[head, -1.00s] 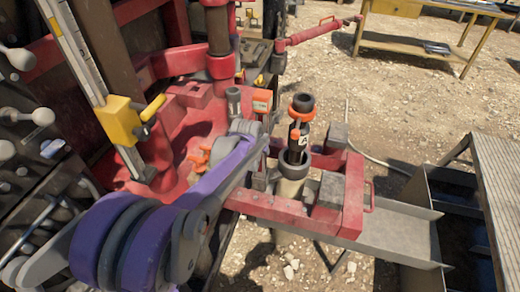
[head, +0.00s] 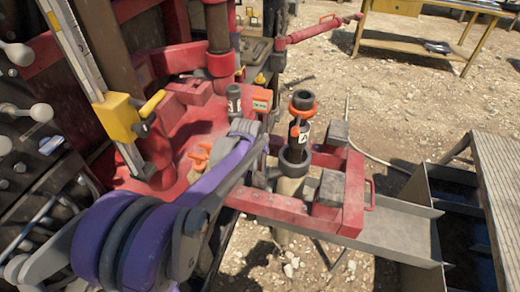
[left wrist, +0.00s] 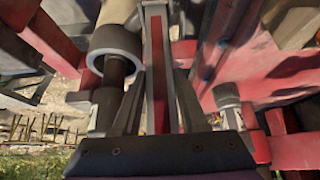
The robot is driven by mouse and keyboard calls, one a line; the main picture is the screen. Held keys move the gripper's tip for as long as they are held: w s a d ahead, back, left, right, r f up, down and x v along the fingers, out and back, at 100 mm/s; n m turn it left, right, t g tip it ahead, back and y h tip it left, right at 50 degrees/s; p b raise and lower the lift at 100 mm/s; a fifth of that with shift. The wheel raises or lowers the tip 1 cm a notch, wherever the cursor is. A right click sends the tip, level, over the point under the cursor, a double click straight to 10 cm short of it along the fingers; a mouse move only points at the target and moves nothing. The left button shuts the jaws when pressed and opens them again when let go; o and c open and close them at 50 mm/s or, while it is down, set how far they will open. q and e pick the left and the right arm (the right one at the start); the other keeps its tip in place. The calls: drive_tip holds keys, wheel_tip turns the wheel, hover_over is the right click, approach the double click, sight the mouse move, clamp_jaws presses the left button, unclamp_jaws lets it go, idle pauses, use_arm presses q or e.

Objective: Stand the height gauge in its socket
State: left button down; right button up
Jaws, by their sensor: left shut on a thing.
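My left arm reaches in from the lower left of the head view. The fingers of my left gripper (left wrist: 158,95) are shut around a thin red upright bar (left wrist: 158,60) in the left wrist view. In the head view an orange-red block with a pale label (head: 261,104) stands just beyond the gripper; it looks like the top of the height gauge, with its lower part mostly hidden by my arm. A grey collar (head: 294,163) with a black tool in it stands just right of it. I cannot tell which opening is the gauge's socket. My right gripper is out of view.
A black cylinder with orange bands (head: 302,104) rises from the collar, close to my gripper. A short grey cylinder (head: 234,101) stands left. A yellow slider (head: 118,117) rides a scale at far left. A red frame (head: 275,205) and metal chute (head: 395,228) lie right.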

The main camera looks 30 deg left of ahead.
use_arm(q)
drive_tip(key=shift+f, duration=0.1)
drive_tip(key=c, duration=0.8)
unclamp_jaws()
drive_tip(key=o, duration=0.4)
drive_tip(key=shift+o, duration=0.2)
drive_tip(key=p+v, duration=0.1)
drive_tip(key=v, duration=0.9)
drive_tip(key=shift+s+r, duration=0.2)
drive_tip(key=shift+r, duration=0.15)
drive_tip(key=shift+d, duration=0.15)
